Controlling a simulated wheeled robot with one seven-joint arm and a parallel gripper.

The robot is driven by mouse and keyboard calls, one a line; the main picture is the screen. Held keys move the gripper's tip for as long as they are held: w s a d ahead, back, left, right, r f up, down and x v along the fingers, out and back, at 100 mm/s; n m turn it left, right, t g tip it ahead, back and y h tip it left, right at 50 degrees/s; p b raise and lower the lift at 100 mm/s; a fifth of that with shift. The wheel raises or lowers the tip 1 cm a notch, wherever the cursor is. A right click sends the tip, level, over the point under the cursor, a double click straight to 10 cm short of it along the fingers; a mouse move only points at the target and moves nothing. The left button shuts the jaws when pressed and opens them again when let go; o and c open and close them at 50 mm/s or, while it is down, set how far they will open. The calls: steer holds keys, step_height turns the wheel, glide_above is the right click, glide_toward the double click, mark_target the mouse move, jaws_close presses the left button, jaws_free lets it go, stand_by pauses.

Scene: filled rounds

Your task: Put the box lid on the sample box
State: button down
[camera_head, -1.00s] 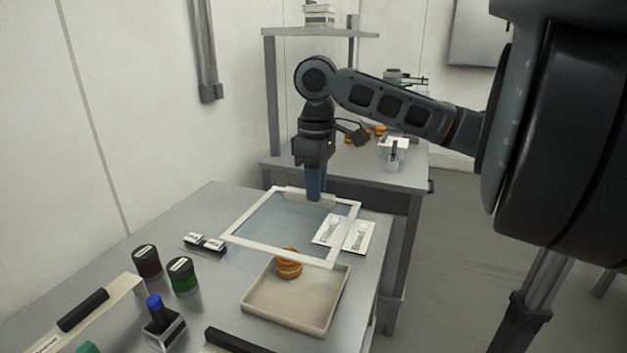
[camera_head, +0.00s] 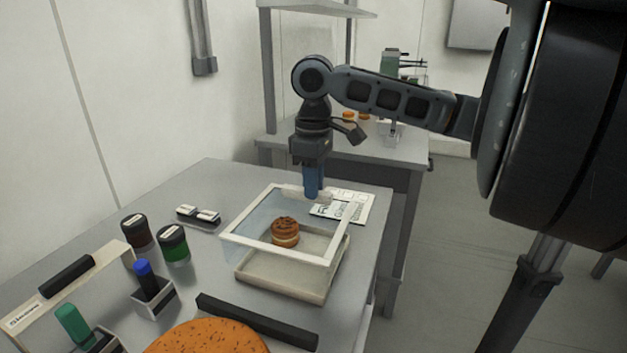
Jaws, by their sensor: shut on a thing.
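The box lid (camera_head: 268,249) is a clear pane in a whitish square frame. My gripper (camera_head: 313,192) is shut on its far edge and holds it roughly level. The sample box (camera_head: 280,284) is a shallow beige open box on the grey table. The lid hangs over most of it, shifted a little to the left and back, with a gap showing at the front. A brown bun-like round (camera_head: 285,226) shows through the pane, apparently in the box.
A printed card (camera_head: 350,207) lies behind the box. Two dark jars (camera_head: 174,244), small black-and-white pieces (camera_head: 198,215) and a blue-capped marker in a holder (camera_head: 148,279) stand left. A black bar (camera_head: 256,320) and a speckled orange round (camera_head: 207,340) are in front.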

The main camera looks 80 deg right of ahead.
mark_target(314, 202)
steer(key=shift+f+b, duration=1.25)
steer(key=shift+f, duration=1.2)
steer(key=c, duration=0.9)
jaws_free()
steer(key=shift+c, duration=0.2)
steer(key=shift+o, duration=0.5)
steer(key=o, duration=0.4)
steer(key=shift+r+p, duration=3.15)
steer(key=shift+r, duration=0.4)
